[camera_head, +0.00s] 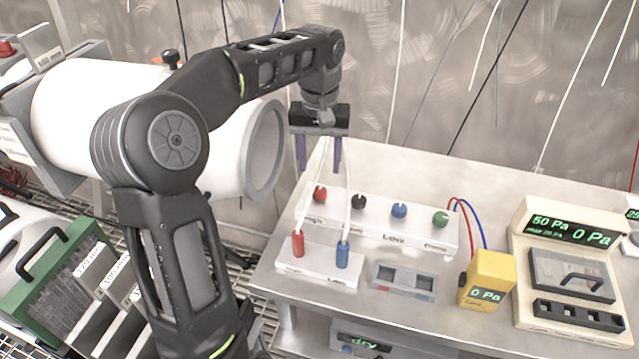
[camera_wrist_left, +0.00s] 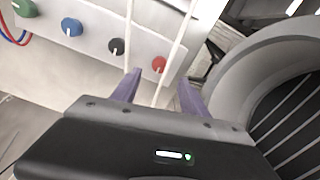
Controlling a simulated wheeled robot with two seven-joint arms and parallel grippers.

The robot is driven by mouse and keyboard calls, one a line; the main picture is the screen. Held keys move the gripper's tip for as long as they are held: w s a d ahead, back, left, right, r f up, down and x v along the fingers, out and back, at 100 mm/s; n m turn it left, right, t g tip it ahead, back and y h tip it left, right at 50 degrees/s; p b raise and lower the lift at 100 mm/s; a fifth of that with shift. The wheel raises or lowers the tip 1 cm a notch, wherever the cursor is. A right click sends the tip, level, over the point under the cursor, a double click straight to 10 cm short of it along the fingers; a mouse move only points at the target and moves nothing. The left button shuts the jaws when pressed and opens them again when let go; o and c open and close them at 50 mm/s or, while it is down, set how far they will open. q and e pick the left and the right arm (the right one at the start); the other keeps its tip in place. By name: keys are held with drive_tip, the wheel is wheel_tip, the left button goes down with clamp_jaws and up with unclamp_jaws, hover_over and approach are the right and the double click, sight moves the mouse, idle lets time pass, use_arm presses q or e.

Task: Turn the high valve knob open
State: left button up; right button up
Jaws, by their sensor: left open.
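A white valve panel (camera_head: 375,229) on the bench carries a red knob (camera_head: 320,193), a black knob (camera_head: 358,202), a blue knob (camera_head: 399,210) and a green knob (camera_head: 440,218) in a row. The label under the blue knob reads "Low"; the label by the red knob is too small to read surely. My left gripper (camera_head: 319,170) is open and empty, pointing down above the panel's left end. In the left wrist view the red knob (camera_wrist_left: 159,65) shows between its purple fingertips (camera_wrist_left: 160,78), beyond them and apart. My right gripper is not in view.
Pale tubes rise from red (camera_head: 298,244) and blue (camera_head: 342,254) connectors in front of the panel, close to my fingers. A yellow gauge (camera_head: 487,279) and a pressure display (camera_head: 570,265) stand to the right. A large white cylinder (camera_head: 90,112) lies left, behind my arm.

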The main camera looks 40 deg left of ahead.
sight(319, 191)
use_arm(q)
wheel_tip(319, 191, down, 7)
drive_tip(key=shift+f, duration=0.2)
drive_tip(key=shift+c, duration=0.3)
clamp_jaws()
idle(0.4)
